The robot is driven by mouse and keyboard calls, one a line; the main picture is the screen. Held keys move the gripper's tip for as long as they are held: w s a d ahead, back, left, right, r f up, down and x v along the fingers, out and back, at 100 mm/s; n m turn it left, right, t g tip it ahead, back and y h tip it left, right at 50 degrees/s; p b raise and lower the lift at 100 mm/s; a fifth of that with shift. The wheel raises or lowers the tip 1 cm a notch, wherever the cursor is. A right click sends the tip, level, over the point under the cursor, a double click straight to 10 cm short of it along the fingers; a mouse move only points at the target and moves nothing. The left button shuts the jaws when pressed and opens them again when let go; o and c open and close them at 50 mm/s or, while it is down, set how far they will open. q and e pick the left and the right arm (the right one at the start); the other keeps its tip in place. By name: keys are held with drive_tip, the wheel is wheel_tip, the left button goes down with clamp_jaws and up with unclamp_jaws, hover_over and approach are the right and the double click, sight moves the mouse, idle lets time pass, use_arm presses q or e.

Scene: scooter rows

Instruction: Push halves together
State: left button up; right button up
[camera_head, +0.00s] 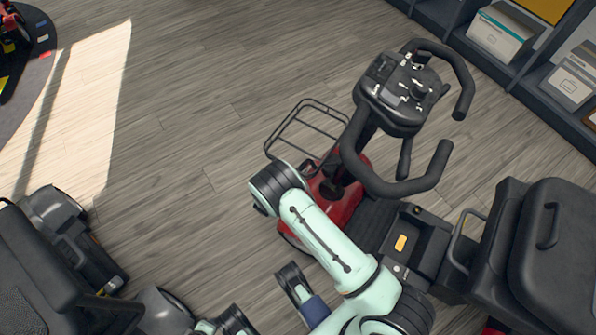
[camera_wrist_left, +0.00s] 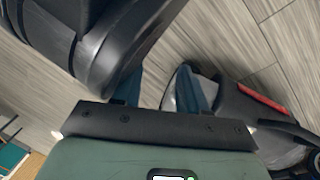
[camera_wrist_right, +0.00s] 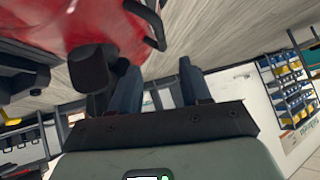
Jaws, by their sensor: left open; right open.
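A red scooter front half (camera_head: 338,208) with a black steering column and looped handlebars (camera_head: 402,90) stands mid-view in the head view. A dark battery box (camera_head: 408,238) and a black seat (camera_head: 555,250) of the rear half are to its right. I cannot tell whether the halves touch, as my arm covers part of them. My right gripper (camera_wrist_right: 160,88) is open and empty, its left finger close to a black part under the red body (camera_wrist_right: 85,25). My left gripper (camera_wrist_left: 158,88) is open and empty, beside a black seat-like part (camera_wrist_left: 90,40) and a grey-black part with a red strip.
Another dark scooter (camera_head: 70,245) stands at the lower left. Shelves with boxes (camera_head: 500,35) line the upper right. A wire basket (camera_head: 305,130) sticks out from the front half. The wooden floor (camera_head: 200,110) at upper middle is clear.

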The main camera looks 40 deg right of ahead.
drive_tip(key=b+x, duration=0.4)
drive_tip(key=x, duration=0.8)
drive_tip(key=shift+w+d+b, duration=0.1)
drive_tip(key=shift+b, duration=0.2)
drive_tip(key=shift+w+d+f, duration=0.15)
drive_tip(key=shift+d+f, duration=0.15)
use_arm(q)
drive_tip(key=s+a+f+g, duration=0.1)
drive_tip(key=s+f+g, duration=0.2)
drive_tip(key=s+f, duration=0.3)
drive_tip(key=s, duration=0.4)
drive_tip(key=shift+a+f+n, duration=0.15)
drive_tip(key=shift+a+n, duration=0.05)
drive_tip(key=shift+n, duration=0.1)
drive_tip(key=shift+w, duration=0.1)
use_arm(e)
clamp_jaws()
